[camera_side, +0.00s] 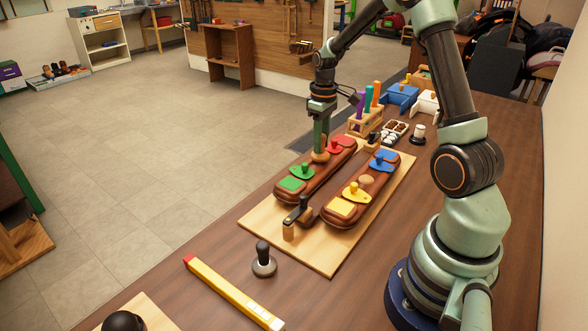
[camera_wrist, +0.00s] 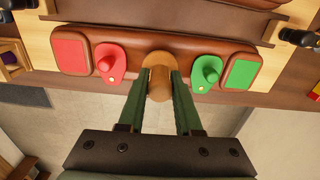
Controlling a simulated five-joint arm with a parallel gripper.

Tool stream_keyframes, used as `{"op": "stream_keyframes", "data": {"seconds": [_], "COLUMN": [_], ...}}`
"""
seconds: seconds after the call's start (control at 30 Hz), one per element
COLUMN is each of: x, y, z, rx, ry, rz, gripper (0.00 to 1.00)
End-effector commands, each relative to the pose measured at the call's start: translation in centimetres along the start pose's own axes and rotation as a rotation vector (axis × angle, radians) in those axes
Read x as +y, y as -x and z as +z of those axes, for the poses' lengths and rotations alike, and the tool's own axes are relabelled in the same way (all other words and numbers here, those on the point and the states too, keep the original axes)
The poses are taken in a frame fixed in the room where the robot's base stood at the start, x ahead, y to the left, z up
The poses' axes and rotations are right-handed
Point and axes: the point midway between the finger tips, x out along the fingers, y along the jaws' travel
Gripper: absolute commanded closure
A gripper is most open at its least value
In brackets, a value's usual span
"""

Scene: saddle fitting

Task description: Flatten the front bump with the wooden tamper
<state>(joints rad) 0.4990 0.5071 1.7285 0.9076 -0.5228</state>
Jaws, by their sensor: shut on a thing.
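My gripper (camera_side: 321,146) is shut on the wooden tamper (camera_side: 319,156). The tamper also shows between the fingers (camera_wrist: 159,92) in the wrist view as a round wooden piece (camera_wrist: 158,68). It stands over the middle of the left brown padded piece (camera_side: 322,177), between the red and green knobbed plates. Whether it touches the leather is unclear, and any bump beneath it is hidden. On the right brown padded piece (camera_side: 340,215), a tan round bump (camera_side: 366,180) shows between the yellow knobbed plate (camera_side: 356,193) and the blue one (camera_side: 382,161).
Both padded pieces lie on a pale board (camera_side: 317,258). A dark-knobbed stamp (camera_side: 264,262) and a yellow level (camera_side: 232,291) are nearer. A rack with coloured handles (camera_side: 366,118) and a blue box (camera_side: 401,97) stand beyond.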

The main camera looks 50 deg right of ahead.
Motion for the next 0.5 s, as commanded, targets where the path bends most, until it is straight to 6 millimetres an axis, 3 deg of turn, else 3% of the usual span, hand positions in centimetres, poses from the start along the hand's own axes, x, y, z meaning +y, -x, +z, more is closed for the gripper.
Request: {"op": "stream_keyframes", "data": {"seconds": [0.5], "x": [0.1], "y": [3.4], "z": [-0.1], "rx": [0.004], "ry": [0.0], "rz": [0.002], "gripper": [1.0]}}
